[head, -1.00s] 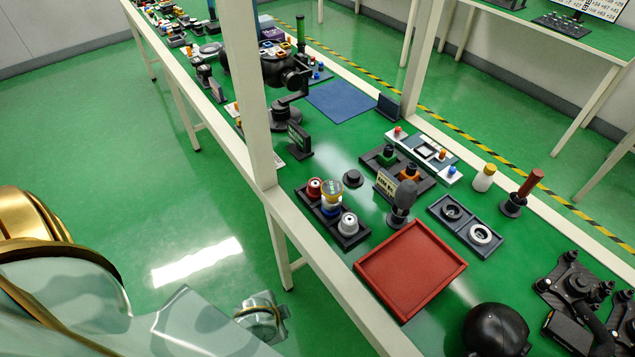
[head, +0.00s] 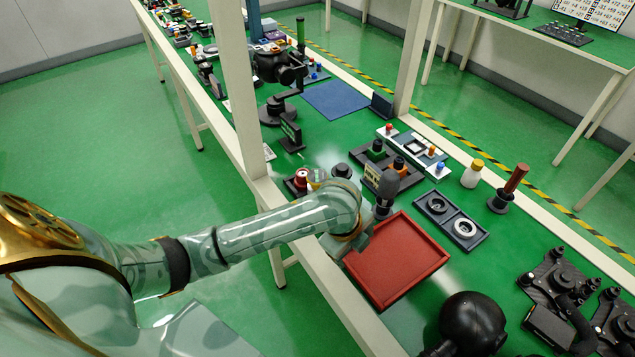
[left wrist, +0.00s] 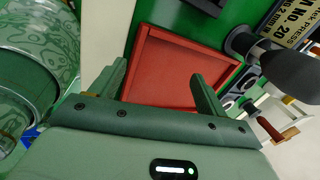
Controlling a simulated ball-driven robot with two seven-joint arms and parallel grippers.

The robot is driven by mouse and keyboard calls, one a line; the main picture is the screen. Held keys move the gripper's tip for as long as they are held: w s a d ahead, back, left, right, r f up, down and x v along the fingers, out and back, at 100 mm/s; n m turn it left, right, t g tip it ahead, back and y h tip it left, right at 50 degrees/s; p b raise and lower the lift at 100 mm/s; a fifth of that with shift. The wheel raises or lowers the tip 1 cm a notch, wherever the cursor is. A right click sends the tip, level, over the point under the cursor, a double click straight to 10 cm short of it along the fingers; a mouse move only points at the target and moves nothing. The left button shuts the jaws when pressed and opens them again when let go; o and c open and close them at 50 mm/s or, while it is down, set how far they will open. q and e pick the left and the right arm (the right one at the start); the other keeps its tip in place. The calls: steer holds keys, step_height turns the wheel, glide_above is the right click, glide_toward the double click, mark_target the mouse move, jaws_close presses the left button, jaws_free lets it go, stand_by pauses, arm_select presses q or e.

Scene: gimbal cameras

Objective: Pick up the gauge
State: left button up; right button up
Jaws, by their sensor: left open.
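I cannot tell for certain which item is the gauge. A small yellow-topped piece (head: 317,177) stands beside a red-capped one (head: 301,177) in a dark holder at the table's near edge, and my left arm hides the rest of that holder. A dark rounded piece on a stand (head: 386,190) is just beyond my left gripper; it also shows in the left wrist view (left wrist: 282,72). My left gripper (head: 352,243) is low over the near-left edge of the red tray (head: 398,262). In the left wrist view its fingers (left wrist: 160,78) are apart with nothing between them. My right gripper is not in view.
A black sphere (head: 472,322) stands near the tray's front right. A dark two-ring holder (head: 450,220), a white bottle (head: 472,174) and a red-handled tool (head: 510,188) are to the right. A white post (head: 238,90) rises at the table's near edge. The red tray looks empty.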

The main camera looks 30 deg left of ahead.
arm_select(q)
steer(key=w+a+r+m+g+y, duration=0.1)
steer(key=w+a+r+m+g, duration=0.1)
steer(key=w+a+r+m, duration=0.35)
step_height(320, 180, up, 10)
steer(key=g, duration=0.1)
glide_above(317, 177)
step_height(317, 177, down, 10)
steer(key=b, duration=0.5)
steer(key=shift+w+d+r, duration=0.1)
steer(key=shift+w+r, duration=0.05)
step_height(317, 177, down, 6)
steer(key=b, duration=0.3)
steer(key=shift+r+b, duration=0.15)
steer(key=shift+b, duration=0.25)
steer(key=shift+r, duration=0.25)
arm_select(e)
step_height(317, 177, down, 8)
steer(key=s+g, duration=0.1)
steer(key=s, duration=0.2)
arm_select(q)
steer(key=c, duration=1.1)
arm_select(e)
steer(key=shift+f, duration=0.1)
